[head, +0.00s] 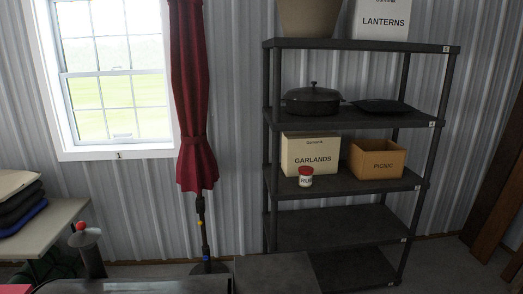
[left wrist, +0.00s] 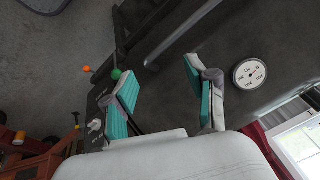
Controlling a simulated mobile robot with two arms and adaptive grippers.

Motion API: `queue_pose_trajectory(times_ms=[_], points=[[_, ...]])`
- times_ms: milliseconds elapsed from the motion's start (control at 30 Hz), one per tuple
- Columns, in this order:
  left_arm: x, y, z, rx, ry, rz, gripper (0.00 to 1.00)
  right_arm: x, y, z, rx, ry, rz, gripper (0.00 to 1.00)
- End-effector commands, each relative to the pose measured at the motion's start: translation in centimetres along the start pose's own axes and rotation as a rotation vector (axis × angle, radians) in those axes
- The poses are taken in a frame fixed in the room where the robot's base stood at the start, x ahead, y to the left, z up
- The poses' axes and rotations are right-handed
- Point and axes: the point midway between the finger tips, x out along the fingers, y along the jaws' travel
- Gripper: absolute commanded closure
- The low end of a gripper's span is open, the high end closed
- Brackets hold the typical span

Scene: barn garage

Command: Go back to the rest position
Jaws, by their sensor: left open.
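My left gripper (left wrist: 165,103) shows in the left wrist view. Its two teal-padded fingers are spread apart with nothing between them. Behind the fingers are a dark surface and a grey floor, and I cannot tell the distance. In the head view I cannot make out either gripper. My right gripper is in neither view.
A dark shelf rack (head: 340,226) stands against the metal wall. It holds a garlands box (head: 311,155), a picnic box (head: 377,159), a red-lidded jar (head: 306,177) and a black pot (head: 312,101). A table (head: 62,213) is at left. A round white dial (left wrist: 250,73) lies right of the fingers.

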Motion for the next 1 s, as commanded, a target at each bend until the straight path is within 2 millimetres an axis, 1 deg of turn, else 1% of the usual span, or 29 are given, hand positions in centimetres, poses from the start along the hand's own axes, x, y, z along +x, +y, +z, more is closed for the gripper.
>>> queue_pose_trajectory(times_ms=[33, 133, 167, 200, 367, 467, 567, 667, 700, 767, 800, 867, 900, 967, 1000], points=[[-0.6, 1.4, 0.2, -0.057, -0.010, 0.045, 0.43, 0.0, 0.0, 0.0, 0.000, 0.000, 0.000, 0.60], [-1.8, 3.9, 0.6, -0.165, -0.039, 0.128, 0.43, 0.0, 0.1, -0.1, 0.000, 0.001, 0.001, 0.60], [-1.2, 4.3, 0.8, -0.178, -0.047, 0.137, 0.43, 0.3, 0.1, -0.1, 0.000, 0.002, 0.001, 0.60], [0.4, 4.3, 1.1, -0.168, -0.053, 0.130, 0.43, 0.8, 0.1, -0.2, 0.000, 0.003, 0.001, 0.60], [5.1, 5.1, 1.9, -0.161, -0.065, 0.131, 0.43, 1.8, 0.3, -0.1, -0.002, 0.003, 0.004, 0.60], [8.3, 5.8, 2.6, -0.158, -0.076, 0.133, 0.43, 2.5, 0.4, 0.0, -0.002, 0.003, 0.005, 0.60], [12.0, 6.5, 3.7, -0.154, -0.088, 0.136, 0.43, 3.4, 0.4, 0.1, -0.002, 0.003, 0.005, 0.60], [16.4, 7.6, 5.4, -0.150, -0.104, 0.140, 0.43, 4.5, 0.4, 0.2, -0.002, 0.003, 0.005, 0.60], [18.4, 8.1, 6.3, -0.148, -0.111, 0.141, 0.43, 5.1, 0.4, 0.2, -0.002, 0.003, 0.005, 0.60], [21.8, 8.9, 8.0, -0.145, -0.124, 0.144, 0.43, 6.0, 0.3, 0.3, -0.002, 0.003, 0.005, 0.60], [24.2, 9.6, 9.4, -0.143, -0.133, 0.146, 0.43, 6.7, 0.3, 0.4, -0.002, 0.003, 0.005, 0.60], [27.8, 10.6, 11.6, -0.139, -0.146, 0.148, 0.43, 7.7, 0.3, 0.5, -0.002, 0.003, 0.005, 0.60], [29.9, 11.2, 13.3, -0.137, -0.155, 0.150, 0.43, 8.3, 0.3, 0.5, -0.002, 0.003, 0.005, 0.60], [33.0, 12.2, 15.8, -0.133, -0.168, 0.153, 0.43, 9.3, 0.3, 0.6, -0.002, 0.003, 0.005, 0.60], [34.8, 12.8, 17.7, -0.130, -0.178, 0.155, 0.43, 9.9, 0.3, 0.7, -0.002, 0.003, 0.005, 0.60]])
